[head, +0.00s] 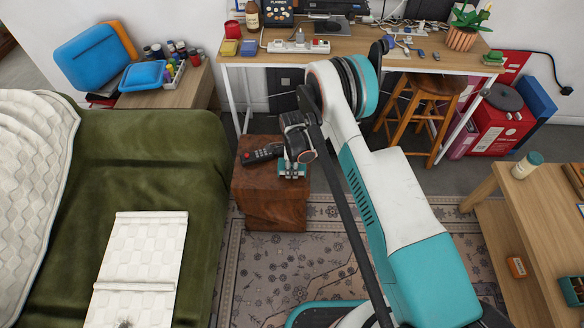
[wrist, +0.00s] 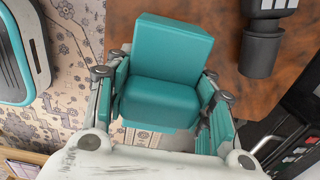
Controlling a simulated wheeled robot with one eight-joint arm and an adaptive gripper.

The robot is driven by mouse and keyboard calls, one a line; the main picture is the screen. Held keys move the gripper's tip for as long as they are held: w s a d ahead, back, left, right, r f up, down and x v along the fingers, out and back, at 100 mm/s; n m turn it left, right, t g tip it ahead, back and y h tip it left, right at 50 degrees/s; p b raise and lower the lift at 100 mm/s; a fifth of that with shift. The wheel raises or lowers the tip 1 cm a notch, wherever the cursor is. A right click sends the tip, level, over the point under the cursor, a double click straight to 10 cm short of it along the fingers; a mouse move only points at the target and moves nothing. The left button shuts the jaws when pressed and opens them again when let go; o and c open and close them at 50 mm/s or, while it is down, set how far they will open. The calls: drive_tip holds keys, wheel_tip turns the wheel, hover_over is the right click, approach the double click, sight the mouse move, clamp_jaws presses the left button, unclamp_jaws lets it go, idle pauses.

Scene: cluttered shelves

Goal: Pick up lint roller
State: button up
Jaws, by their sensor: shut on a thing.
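My gripper (head: 291,171), with teal pads, is low over the right part of a small brown wooden stand (head: 276,211) in the head view.
A black remote (head: 262,153) lies on the stand, just left of my gripper. A green-covered bed (head: 160,150) is at left. A cluttered desk (head: 350,45) stands behind, with a wooden stool (head: 425,90) under it. Patterned rug (head: 300,260) lies in front.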

wheel_tip(320, 180, up, 18)
drive_tip(key=p, duration=0.5)
drive_tip(key=shift+r+p, duration=0.25)
drive_tip(key=shift+p, duration=0.15)
